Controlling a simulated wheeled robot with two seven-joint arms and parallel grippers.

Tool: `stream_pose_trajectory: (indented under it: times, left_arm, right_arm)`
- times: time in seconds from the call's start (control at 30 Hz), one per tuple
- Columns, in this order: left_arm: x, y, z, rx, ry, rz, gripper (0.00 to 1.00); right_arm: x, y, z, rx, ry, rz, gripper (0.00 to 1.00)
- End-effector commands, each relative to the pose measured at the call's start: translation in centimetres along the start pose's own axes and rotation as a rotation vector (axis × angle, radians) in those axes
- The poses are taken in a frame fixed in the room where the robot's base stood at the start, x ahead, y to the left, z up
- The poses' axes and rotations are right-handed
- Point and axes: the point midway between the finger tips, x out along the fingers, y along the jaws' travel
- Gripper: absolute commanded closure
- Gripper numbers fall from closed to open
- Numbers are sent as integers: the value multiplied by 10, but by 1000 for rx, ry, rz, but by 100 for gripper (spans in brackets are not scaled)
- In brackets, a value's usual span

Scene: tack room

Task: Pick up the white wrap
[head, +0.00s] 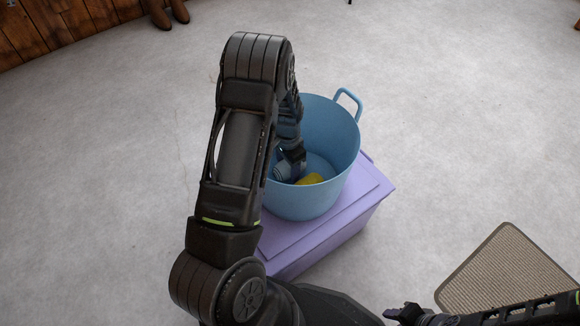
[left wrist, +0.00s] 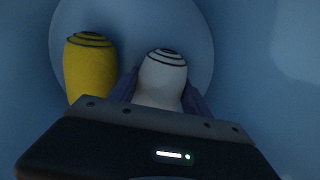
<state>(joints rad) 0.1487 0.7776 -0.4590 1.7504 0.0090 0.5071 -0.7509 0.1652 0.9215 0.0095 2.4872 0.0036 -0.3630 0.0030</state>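The white wrap (left wrist: 163,78) is a roll with dark spiral lines on its end, inside the blue tub (head: 325,115). My left arm reaches down into the tub, and its gripper (head: 283,172) is low inside it, partly hidden by the arm. In the left wrist view the purple fingers of the left gripper (left wrist: 161,93) lie along both sides of the white wrap, with no clear gap. The wrap's lower part is hidden by the gripper body. My right gripper (head: 398,312) is at the bottom edge of the head view, and its opening does not show clearly.
A yellow wrap (head: 309,180) is in the tub beside the white one; it also shows in the left wrist view (left wrist: 90,68). The tub stands on a purple box (head: 345,222). A beige mat (head: 510,268) lies at right. Brown boots (head: 165,12) stand far back.

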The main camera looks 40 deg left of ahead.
Motion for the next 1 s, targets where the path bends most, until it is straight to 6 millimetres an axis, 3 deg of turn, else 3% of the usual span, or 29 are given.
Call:
stream_pose_trajectory:
  times: [0.4, 0.73, 1.0]
  left_arm:
    - [0, 0, 0, 0, 0, 0, 87]
    - [-6, 0, 0, 0, 1, -1, 87]
    - [-50, 0, -1, 1, 4, -2, 87]
  right_arm:
    - [0, 0, 0, 0, 0, 0, 64]
    - [-2, -1, 0, 0, -1, 0, 64]
    - [-17, -10, 4, -6, -10, -5, 64]
